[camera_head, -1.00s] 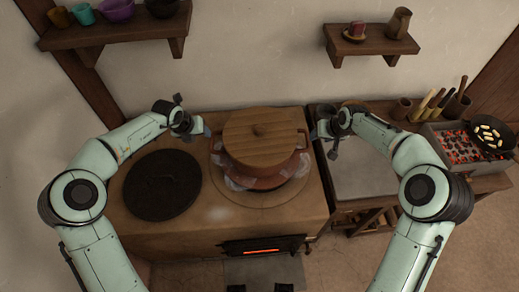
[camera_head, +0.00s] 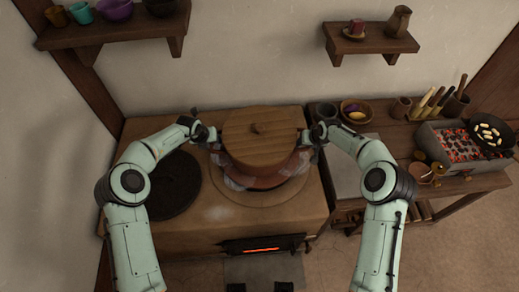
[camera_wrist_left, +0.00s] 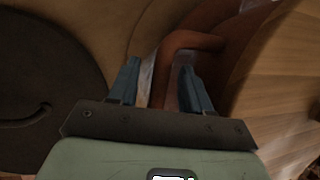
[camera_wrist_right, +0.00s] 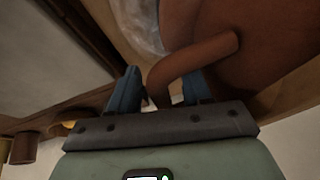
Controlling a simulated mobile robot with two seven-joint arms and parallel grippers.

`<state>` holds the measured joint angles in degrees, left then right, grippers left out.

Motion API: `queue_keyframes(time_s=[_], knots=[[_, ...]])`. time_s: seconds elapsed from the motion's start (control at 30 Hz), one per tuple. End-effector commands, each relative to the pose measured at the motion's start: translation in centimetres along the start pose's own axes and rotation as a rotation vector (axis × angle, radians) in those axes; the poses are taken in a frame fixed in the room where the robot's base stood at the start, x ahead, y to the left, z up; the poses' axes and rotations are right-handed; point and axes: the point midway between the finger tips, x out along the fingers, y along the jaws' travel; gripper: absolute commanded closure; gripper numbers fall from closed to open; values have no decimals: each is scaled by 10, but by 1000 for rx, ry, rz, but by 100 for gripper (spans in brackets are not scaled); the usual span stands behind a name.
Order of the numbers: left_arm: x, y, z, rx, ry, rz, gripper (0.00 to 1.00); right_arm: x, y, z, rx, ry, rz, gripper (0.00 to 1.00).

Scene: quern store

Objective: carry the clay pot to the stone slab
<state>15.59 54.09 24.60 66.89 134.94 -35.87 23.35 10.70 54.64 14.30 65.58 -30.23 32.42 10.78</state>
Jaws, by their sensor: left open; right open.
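The brown clay pot (camera_head: 262,178) stands on the stove top, with a round wooden lid (camera_head: 258,140) on it. My left gripper (camera_head: 214,138) is at the pot's left side; in the left wrist view its open fingers (camera_wrist_left: 159,70) stand either side of a pot handle (camera_wrist_left: 195,42). My right gripper (camera_head: 309,139) is at the right side; in the right wrist view its open fingers (camera_wrist_right: 162,82) straddle the other handle (camera_wrist_right: 195,58). The grey stone slab (camera_head: 345,180) lies on the table right of the stove, partly hidden by my right arm.
A dark round plate (camera_head: 178,190) lies on the stove left of the pot. A charcoal grill (camera_head: 455,145) with a pan (camera_head: 490,132), a bowl (camera_head: 357,112) and utensils in cups stand on the right table. Two wall shelves (camera_head: 370,44) hang above. The slab's visible part is bare.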

Motion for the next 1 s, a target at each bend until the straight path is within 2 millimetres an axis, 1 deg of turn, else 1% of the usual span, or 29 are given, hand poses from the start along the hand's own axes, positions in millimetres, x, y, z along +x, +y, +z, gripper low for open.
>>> queue_keyframes(time_s=[0.3,0.37,0.4,0.43,0.47,1.0], knots=[[2,0,0,0,0,0,52,1,0,0,0,1,0,52],[2,0,0,0,0,0,71,1,0,0,0,1,0,71],[2,0,0,0,0,0,84,1,0,0,0,1,0,84],[2,0,0,0,0,0,94,1,0,0,0,1,0,94],[2,0,0,0,0,0,100,1,0,0,0,1,0,100],[1,0,0,-1,0,0,100,1,0,0,-1,0,0,100]])
